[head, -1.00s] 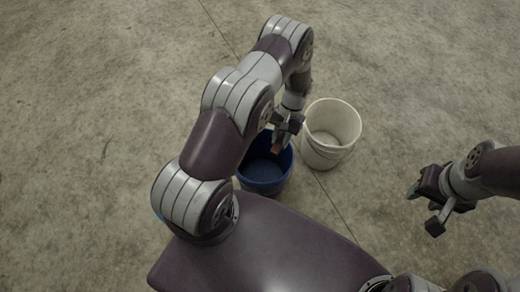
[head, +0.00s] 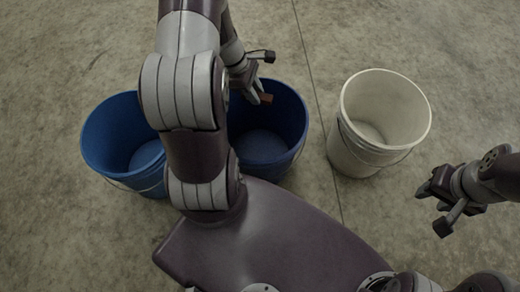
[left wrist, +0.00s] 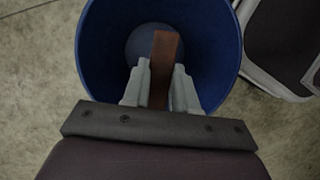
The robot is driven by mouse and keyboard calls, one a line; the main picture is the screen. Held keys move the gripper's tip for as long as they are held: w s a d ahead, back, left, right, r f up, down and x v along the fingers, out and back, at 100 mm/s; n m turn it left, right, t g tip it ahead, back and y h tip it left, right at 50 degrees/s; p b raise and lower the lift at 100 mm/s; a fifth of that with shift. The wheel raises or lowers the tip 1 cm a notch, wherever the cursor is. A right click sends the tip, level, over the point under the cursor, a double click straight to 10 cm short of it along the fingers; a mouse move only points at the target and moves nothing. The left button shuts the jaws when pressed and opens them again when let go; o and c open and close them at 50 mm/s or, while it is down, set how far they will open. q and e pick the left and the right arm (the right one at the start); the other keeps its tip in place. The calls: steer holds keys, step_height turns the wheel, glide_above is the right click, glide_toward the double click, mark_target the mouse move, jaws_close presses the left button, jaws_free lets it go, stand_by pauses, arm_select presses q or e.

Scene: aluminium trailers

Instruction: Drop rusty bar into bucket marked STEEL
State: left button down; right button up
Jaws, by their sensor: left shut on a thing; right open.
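The rusty bar (left wrist: 164,60) is a short reddish-brown piece between the fingers of my left gripper (left wrist: 160,88) in the left wrist view. That gripper is shut on it. In the head view my left gripper (head: 256,90) and the bar's end (head: 266,98) are over the far part of the dark blue bucket's (head: 297,135) opening. That bucket also shows below the bar in the left wrist view (left wrist: 222,50). Its visible inside looks empty. I can read no STEEL marking on any bucket. My right gripper (head: 433,206) is open and empty at the right.
A brighter blue bucket (head: 102,150) stands at the left, partly hidden by my left arm. A white bucket (head: 350,150) stands right of the dark blue one. Both have wire handles. Bare concrete floor (head: 450,60) is around them.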

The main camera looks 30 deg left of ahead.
arm_select(q)
steer(key=shift+s+a+f+n+b, duration=0.1)
steer(key=shift+a+f+n+b, duration=0.15)
steer(key=shift+f, duration=0.3)
steer(key=shift+s+a+f+n+b, duration=0.1)
steer(key=shift+f+n+b, duration=0.2)
steer(key=shift+f, duration=0.4)
step_height(320, 180, down, 5)
steer(key=b, duration=0.6)
arm_select(e)
step_height(320, 180, down, 9)
arm_select(q)
steer(key=c, duration=0.8)
jaws_free()
steer(key=shift+f, duration=0.1)
steer(key=p+v, duration=0.7)
steer(key=v, duration=0.5)
steer(key=shift+s+r+p, duration=0.3)
steer(key=shift+r, duration=0.05)
arm_select(e)
step_height(320, 180, up, 8)
